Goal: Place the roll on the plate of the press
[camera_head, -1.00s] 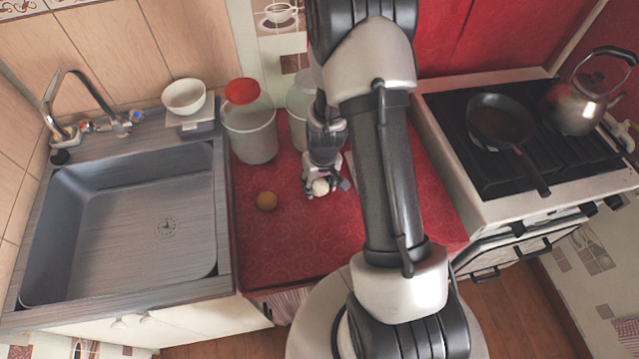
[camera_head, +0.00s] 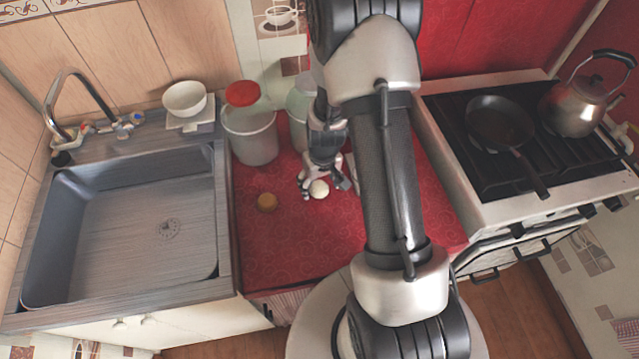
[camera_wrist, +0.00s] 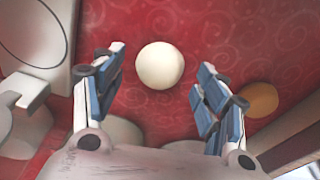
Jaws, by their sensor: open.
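A cream-white round ball (camera_head: 319,189) lies on the red counter; it also shows in the wrist view (camera_wrist: 160,65). I cannot tell for sure which is the roll. My gripper (camera_head: 325,186) is open, pointing down, its fingers on either side of the white ball; in the wrist view (camera_wrist: 160,68) gaps show on both sides of it. A white device with a round outlined plate (camera_wrist: 30,35), possibly the press, is at left, mostly hidden in the head view.
A grey canister with a red lid (camera_head: 250,130) and a pale green container (camera_head: 298,108) stand behind. The sink (camera_head: 130,230) is left, with a white bowl (camera_head: 184,97) on a small stand behind it. The stove holds a pan (camera_head: 500,125) and kettle (camera_head: 580,105). The front counter is clear.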

